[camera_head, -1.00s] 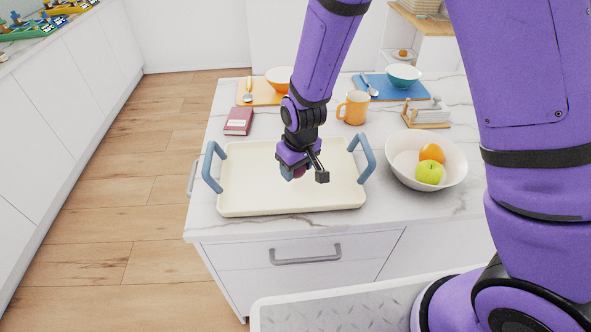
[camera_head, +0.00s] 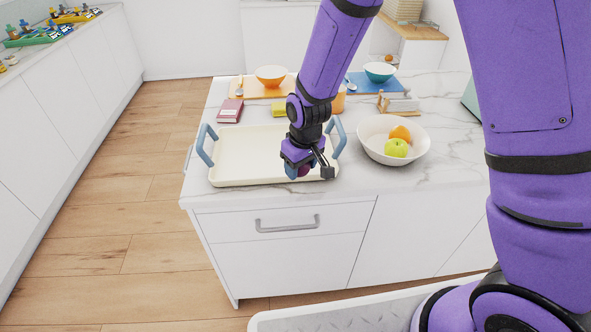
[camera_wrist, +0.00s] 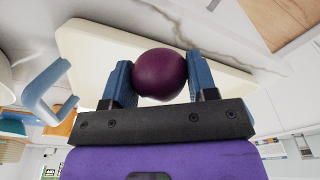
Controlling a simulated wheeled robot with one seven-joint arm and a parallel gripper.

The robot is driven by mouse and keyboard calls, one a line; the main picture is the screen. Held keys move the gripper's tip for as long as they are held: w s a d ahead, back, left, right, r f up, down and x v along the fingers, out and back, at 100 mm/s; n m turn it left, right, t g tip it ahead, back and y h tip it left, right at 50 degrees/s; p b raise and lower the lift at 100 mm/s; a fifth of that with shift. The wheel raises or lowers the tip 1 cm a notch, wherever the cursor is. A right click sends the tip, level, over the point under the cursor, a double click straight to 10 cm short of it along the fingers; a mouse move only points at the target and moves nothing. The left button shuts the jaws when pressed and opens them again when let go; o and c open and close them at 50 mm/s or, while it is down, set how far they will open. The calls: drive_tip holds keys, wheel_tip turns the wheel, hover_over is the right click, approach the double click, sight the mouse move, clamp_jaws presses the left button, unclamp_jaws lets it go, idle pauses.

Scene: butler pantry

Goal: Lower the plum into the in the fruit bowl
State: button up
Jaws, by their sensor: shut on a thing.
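My gripper (camera_head: 304,170) is shut on the plum (camera_head: 305,171), over the right front part of the cream tray. In the wrist view the round dark purple plum (camera_wrist: 160,74) sits between the two blue fingers of my gripper (camera_wrist: 160,80). The white fruit bowl (camera_head: 370,146) stands on the counter to the right of my gripper, apart from it. A green apple (camera_head: 396,148) and an orange (camera_head: 401,133) lie in the bowl. In the head view the plum is mostly hidden by my gripper.
The cream tray (camera_head: 232,150) has raised blue handles, the right one (camera_head: 338,137) close to my arm. An orange mug (camera_head: 338,102) is partly hidden behind my arm. A napkin holder (camera_head: 398,104) stands behind the bowl. The counter (camera_head: 385,182) in front of the bowl is clear.

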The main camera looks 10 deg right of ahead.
drive_tip(key=w+d+r, duration=0.1)
drive_tip(key=w+d, duration=0.4)
drive_tip(key=d, duration=0.4)
drive_tip(key=w+d+r, duration=0.1)
drive_tip(key=w+d, duration=0.4)
drive_tip(key=d, duration=0.4)
drive_tip(key=w+d+r, duration=0.2)
drive_tip(key=w+d, duration=0.3)
drive_tip(key=d, duration=0.4)
drive_tip(key=shift+d, duration=0.15)
drive_tip(key=shift+f, duration=0.15)
drive_tip(key=shift+f, duration=2.2)
drive_tip(key=shift+f, duration=1.25)
idle(0.3)
drive_tip(key=o, duration=1)
